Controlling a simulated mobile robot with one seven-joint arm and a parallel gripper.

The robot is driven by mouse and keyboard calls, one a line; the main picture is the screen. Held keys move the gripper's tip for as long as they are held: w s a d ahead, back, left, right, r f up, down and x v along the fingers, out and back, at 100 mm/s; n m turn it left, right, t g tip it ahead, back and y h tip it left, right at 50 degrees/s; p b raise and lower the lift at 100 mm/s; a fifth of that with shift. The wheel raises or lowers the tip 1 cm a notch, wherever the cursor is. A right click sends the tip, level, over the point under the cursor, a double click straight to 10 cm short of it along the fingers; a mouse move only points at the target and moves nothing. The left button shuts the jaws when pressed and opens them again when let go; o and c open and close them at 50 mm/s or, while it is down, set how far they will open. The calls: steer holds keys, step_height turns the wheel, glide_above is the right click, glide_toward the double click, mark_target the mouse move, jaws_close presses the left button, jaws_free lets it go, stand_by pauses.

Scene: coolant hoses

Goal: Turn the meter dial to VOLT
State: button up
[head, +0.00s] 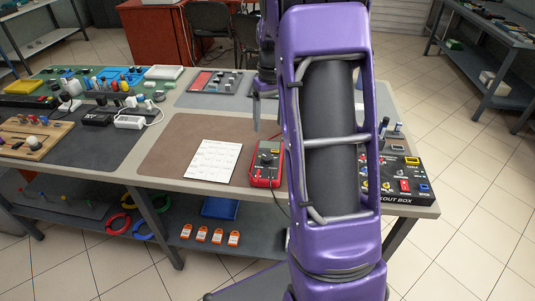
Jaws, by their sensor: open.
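The red meter (258,178) lies on the brown mat at the front of the table, just left of my purple arm. Its dark dial (266,159) shows on its face, but the pointer and markings are too small to read. My gripper (265,122) is mostly hidden behind my arm. One grey finger shows, pointing down above the table, behind the meter and apart from it. I see nothing held, though the space between the fingers is mostly covered.
A white printed sheet (212,161) lies left of the meter on the brown mat (160,155). A black breakout box (408,187) stands at the right, partly behind my arm. A grey mat with a red-ended panel (203,82) is farther back. Cluttered boards fill the left.

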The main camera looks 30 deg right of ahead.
mark_target(267, 157)
steer(key=f, duration=0.8)
steer(key=f+b, duration=0.1)
steer(key=f, duration=0.3)
steer(key=shift+a+f, duration=0.25)
steer(key=shift+f, duration=0.05)
jaws_close()
